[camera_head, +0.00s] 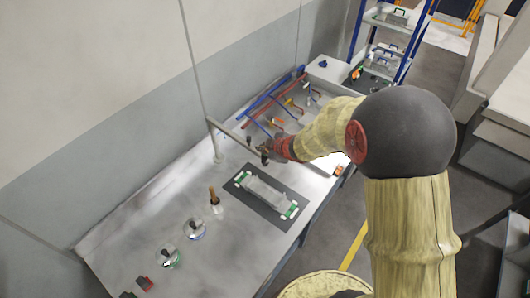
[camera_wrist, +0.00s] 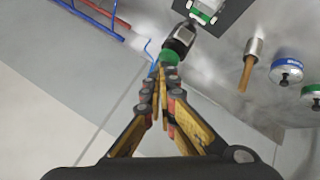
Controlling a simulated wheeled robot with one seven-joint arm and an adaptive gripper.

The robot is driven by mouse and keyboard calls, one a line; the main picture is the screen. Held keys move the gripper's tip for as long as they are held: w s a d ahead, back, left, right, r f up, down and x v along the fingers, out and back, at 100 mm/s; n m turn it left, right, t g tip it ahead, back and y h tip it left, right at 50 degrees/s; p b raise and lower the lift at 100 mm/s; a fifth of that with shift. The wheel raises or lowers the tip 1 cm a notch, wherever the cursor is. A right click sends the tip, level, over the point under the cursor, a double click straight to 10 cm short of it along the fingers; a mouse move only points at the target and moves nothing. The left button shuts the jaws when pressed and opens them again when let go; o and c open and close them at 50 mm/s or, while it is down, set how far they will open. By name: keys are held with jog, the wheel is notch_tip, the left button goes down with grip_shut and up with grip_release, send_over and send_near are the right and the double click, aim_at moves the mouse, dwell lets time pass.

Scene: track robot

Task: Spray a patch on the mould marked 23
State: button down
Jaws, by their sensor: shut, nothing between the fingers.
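My gripper (camera_wrist: 162,72) is shut and empty, its fingertips together in the wrist view. A dark, pale-ended tool with a green round part (camera_wrist: 170,56) is just beyond the fingertips; I cannot tell whether they touch it or whether it is the sprayer. In the head view my gripper (camera_head: 266,153) is over the table by the end of a grey post's arm. A long pale mould (camera_head: 266,194) with green-and-white ends lies on a dark mat (camera_head: 286,222); part of it shows in the wrist view (camera_wrist: 206,8). No number 23 is readable.
A wooden-handled tool (camera_head: 214,197) stands left of the mat. Two round pieces, blue-edged (camera_head: 195,231) and green-edged (camera_head: 171,260), lie nearer. The grey post (camera_head: 216,145) stands near the wall. A blue and red rack (camera_head: 270,92) holds several tools behind. The table's front left is mostly clear.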

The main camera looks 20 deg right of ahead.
aim_at(264, 154)
jog(key=shift+r, duration=0.1)
dwell(0.6)
jog(key=shift+r+p, duration=0.35)
jog(key=shift+p, duration=0.2)
notch_tip(264, 154, up, 6)
jog(key=p, duration=0.6)
dwell(1.7)
